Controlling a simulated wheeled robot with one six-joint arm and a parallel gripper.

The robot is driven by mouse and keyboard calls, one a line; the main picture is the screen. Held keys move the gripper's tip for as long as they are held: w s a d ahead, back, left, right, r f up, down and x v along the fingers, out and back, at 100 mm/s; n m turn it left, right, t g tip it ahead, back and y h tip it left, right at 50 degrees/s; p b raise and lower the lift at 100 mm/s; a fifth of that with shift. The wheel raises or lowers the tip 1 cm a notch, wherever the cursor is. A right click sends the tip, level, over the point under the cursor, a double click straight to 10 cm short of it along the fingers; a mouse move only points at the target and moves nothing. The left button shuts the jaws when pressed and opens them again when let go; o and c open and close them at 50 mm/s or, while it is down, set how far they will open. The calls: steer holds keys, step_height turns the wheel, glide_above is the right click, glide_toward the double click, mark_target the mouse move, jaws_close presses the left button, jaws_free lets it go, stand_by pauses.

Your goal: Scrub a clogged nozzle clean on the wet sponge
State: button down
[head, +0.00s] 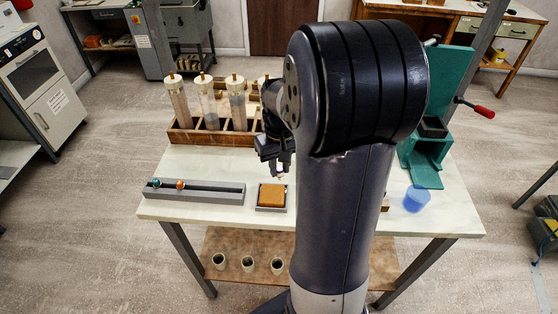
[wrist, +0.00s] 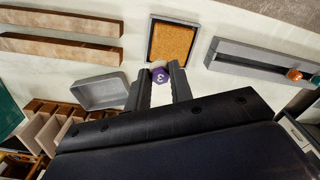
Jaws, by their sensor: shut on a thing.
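My gripper (head: 280,168) is shut on a purple nozzle marked 3 (wrist: 160,74), which sits between the fingertips in the wrist view. In the head view the gripper is over the white table, just behind the sponge, and the nozzle is too small to make out clearly. The orange-brown sponge (head: 272,194) lies in a small grey tray (head: 271,209) near the table's front edge. In the wrist view the sponge (wrist: 173,43) lies just beyond the nozzle. I cannot tell whether the nozzle touches the sponge tray.
A grey slotted rail (head: 215,192) left of the sponge holds a teal nozzle (head: 156,183) and an orange nozzle (head: 180,184). A wooden rack (head: 190,136) of clear tubes stands behind. A green lever press (head: 428,150) and blue cup (head: 416,199) are right. An empty grey tray (wrist: 101,92) shows in the wrist view.

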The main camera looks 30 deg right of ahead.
steer(key=shift+f+b, duration=2.45)
steer(key=shift+f, duration=0.7)
steer(key=shift+a, duration=0.1)
steer(key=shift+w+a+f, duration=0.2)
steer(key=shift+w+a, duration=1.2)
steer(key=shift+a, duration=0.15)
steer(key=shift+s+d, duration=0.1)
steer(key=shift+s+d+f, duration=0.15)
steer(key=shift+s+d, duration=1.3)
steer(key=shift+d, duration=0.1)
steer(key=shift+w+a, duration=0.3)
steer(key=shift+a, duration=0.35)
steer(key=shift+w+a, duration=0.3)
steer(key=shift+a, duration=0.4)
steer(key=shift+w+a, duration=0.3)
steer(key=shift+a, duration=0.35)
